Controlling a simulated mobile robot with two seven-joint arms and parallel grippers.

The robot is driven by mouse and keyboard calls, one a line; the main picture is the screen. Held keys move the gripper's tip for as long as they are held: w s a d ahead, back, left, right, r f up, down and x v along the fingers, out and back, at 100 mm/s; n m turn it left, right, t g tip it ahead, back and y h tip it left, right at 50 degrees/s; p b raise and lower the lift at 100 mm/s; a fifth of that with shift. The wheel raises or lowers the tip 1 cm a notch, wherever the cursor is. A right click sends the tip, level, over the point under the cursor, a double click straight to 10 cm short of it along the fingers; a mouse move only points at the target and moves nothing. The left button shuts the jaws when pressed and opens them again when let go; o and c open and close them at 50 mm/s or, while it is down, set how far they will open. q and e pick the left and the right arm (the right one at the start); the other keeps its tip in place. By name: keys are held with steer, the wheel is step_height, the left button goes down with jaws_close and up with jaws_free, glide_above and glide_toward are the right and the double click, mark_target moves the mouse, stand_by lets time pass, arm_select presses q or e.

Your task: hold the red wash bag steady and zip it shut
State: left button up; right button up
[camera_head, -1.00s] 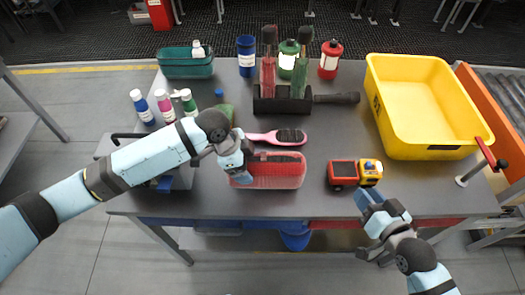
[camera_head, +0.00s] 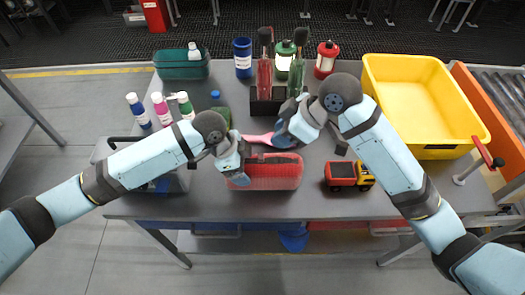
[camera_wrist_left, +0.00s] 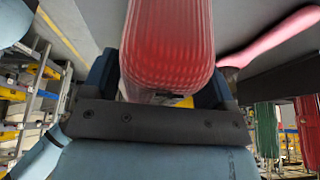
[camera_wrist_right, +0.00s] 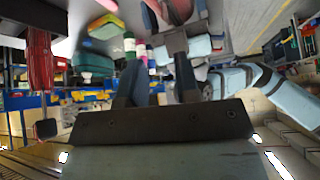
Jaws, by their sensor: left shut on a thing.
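The red wash bag (camera_head: 275,175) lies at the front edge of the table. My left gripper (camera_head: 238,179) is shut on its left end; in the left wrist view the ribbed red bag (camera_wrist_left: 170,45) sits between the fingers. My right gripper (camera_head: 282,138) is just behind and above the bag, in front of the pink brush. Its fingers stand apart with nothing between them in the right wrist view (camera_wrist_right: 158,85). The zip and its pull cannot be made out.
A pink-handled brush (camera_head: 257,137) lies behind the bag, partly covered by my right gripper. A toy truck (camera_head: 342,174) stands to the right. A black rack (camera_head: 264,107) with tools, a yellow tub (camera_head: 425,85) and several bottles (camera_head: 161,108) stand farther back.

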mark_target(261, 157)
steer(key=a+f+n, duration=0.1)
steer(key=f, duration=0.1)
steer(key=a+f+n+g+h, duration=0.1)
steer(key=a+f, duration=0.1)
steer(key=f, duration=0.1)
steer(key=a+f+n+h, duration=0.1)
steer(key=f, duration=0.1)
steer(key=shift+a+f+g, duration=0.2)
steer(key=shift+f+g, duration=0.1)
stand_by(0.4)
steer(key=shift+c, duration=0.3)
jaws_close()
